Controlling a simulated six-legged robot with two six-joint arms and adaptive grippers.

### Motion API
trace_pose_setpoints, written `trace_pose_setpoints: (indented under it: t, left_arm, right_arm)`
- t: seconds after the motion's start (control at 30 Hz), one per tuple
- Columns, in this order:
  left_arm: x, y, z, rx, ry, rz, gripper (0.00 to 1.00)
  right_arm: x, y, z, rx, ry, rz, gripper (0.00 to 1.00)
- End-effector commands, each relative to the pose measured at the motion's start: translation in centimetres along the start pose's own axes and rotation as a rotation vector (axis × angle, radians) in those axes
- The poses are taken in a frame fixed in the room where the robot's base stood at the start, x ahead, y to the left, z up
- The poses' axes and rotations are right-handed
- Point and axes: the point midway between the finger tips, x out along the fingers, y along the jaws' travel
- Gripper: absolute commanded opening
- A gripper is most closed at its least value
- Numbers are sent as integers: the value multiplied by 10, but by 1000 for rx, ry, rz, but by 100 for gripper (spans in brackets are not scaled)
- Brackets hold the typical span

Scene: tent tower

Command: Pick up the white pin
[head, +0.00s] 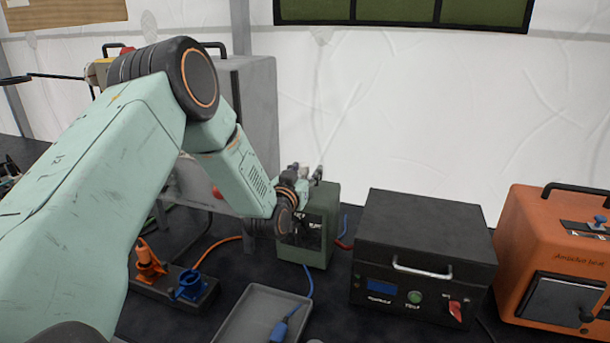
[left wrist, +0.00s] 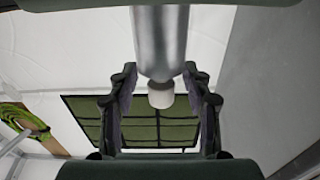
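A small white cylindrical piece (left wrist: 160,95), which looks like the white pin, shows in the left wrist view at the lower end of a thick grey metal cylinder (left wrist: 162,40). My left gripper (left wrist: 160,78) has its two fingers spread, one on each side of the white piece, with visible gaps between. Whether the fingertips touch the metal cylinder is unclear. In the head view my left gripper (head: 308,174) is small, above the back of a dark green box (head: 322,225). I cannot make out the pin there. My right gripper is not in view.
A black box with a handle (head: 425,255) and an orange box (head: 555,255) stand to the right. A grey tray (head: 245,318) with a blue connector (head: 288,325) lies in front. A socket block with orange and blue plugs (head: 170,285) is left. A grey cabinet (head: 255,110) stands behind my arm.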

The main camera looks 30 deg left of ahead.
Motion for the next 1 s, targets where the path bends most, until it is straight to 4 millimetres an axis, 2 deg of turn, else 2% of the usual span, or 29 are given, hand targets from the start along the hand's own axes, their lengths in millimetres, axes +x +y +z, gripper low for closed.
trace_pose_setpoints:
  t: [0.07, 0.53, 0.87, 1.0]
  left_arm:
    - [0, 0, 0, 0, 0, 0, 40]
    - [0, 0, 0, 0, 1, 0, 1]
    - [0, 0, -2, -1, 1, -1, 0]
    - [0, -1, -17, -2, 6, -2, 0]
  right_arm:
    - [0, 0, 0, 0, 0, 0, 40]
    - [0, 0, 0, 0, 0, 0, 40]
    - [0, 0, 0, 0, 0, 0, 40]
    - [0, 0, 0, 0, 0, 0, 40]
